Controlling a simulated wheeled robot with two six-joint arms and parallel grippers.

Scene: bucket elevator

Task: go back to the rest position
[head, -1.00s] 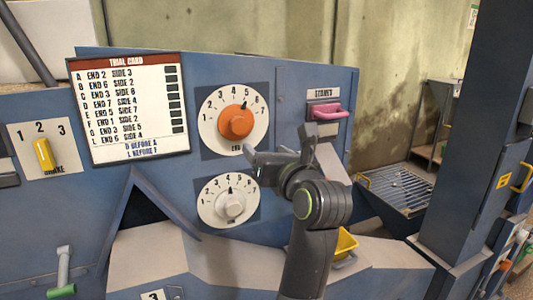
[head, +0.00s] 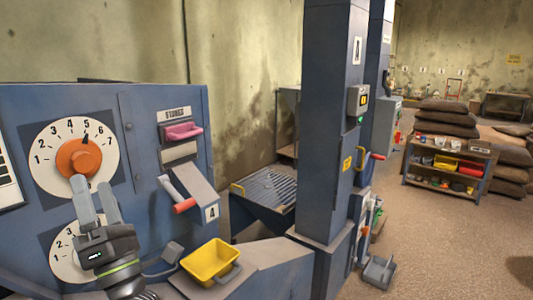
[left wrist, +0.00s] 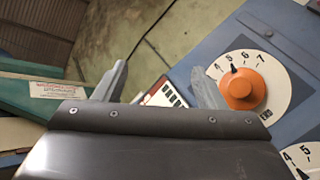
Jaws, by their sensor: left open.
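My left gripper (head: 93,186) is in the head view at the lower left, in front of the blue panel. Its two grey fingers are apart with nothing between them, and they point up just below the orange knob (head: 78,158). The knob's pointer is near 5. In the left wrist view the open fingers (left wrist: 160,70) show, with the orange knob (left wrist: 240,90) to their right. I cannot tell whether a finger touches the knob. The gripper partly hides the lower dial (head: 68,258). My right gripper is in neither view.
A yellow bucket (head: 212,258) stands on the machine's front ledge. A pink handle (head: 183,132) and a red-tipped lever (head: 184,206) stick out of the panel. A blue column (head: 332,110) stands at the centre. A shelf (head: 450,147) and floor lie to the right.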

